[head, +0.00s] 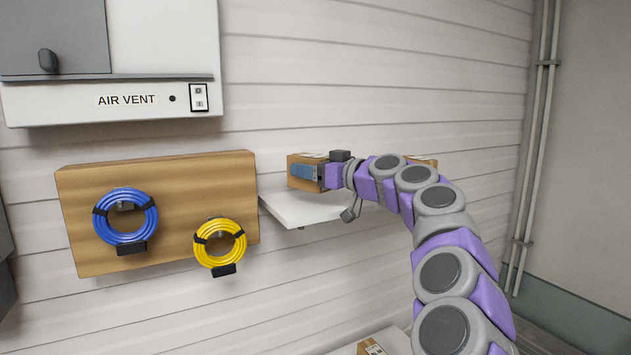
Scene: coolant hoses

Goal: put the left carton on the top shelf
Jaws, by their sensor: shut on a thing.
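A brown carton (294,180) with a pale label on top is at the left end of the upper white shelf (290,209). My gripper (305,172) is shut on this carton, with a blue finger across its front face. The carton looks upright; I cannot tell whether it rests on the shelf or hangs just above it. A second brown carton (428,162) shows behind my arm, farther right at about the same height; most of it is hidden. Another carton (371,348) lies low at the bottom edge of the view, partly cut off.
A wooden board (160,180) on the wall left of the shelf carries a blue hose coil (126,238) and a yellow hose coil (202,250). An air vent box (60,105) hangs above it. A lower white surface (398,338) is at the bottom. Pipes (535,150) run up the right corner.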

